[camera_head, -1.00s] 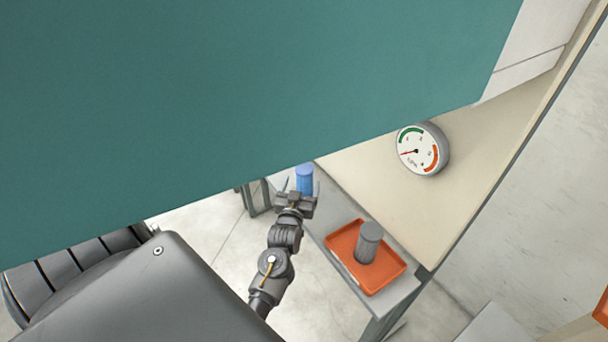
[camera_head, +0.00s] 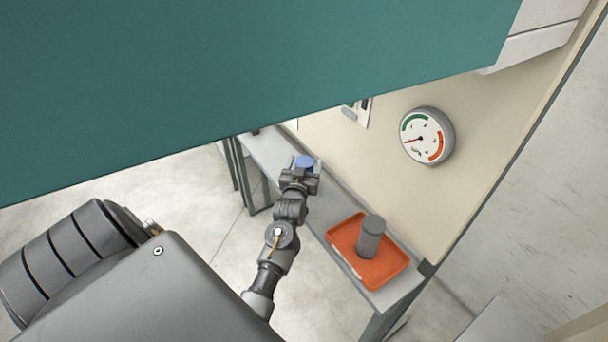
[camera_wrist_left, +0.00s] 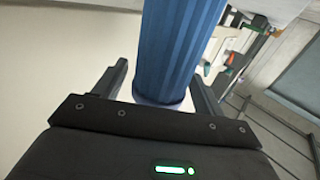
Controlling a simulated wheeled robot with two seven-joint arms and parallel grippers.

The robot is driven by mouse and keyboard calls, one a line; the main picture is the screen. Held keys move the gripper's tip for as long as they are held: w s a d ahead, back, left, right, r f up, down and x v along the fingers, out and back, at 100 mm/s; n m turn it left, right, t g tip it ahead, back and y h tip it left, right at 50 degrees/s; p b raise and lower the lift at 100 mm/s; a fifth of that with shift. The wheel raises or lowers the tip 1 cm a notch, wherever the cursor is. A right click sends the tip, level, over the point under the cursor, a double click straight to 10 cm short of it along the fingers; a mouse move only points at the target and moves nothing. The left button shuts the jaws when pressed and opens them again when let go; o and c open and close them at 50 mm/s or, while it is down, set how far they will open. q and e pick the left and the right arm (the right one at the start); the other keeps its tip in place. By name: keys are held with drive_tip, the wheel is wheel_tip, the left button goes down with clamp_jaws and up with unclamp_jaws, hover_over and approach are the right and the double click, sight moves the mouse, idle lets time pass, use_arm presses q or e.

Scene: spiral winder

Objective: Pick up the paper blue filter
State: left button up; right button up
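The blue paper filter (camera_head: 304,162) is at the far part of a grey bench, with only its top showing past my left gripper (camera_head: 301,174). In the left wrist view the pleated blue filter (camera_wrist_left: 176,45) rises between the two dark fingers, with a pale rim at its near end. A gap shows between the left-hand finger and the filter; the right-hand finger is close to it, and I cannot tell if it touches. The gripper is open around the filter. My right gripper is not in view.
An orange tray (camera_head: 340,236) holding a grey cylinder (camera_head: 371,236) sits at the bench's near end. A cream wall with a round gauge (camera_head: 427,137) borders the bench (camera_head: 265,152). A large teal panel (camera_head: 240,80) covers the upper view.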

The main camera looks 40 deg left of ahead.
use_arm(q)
drive_tip(key=c, duration=0.9)
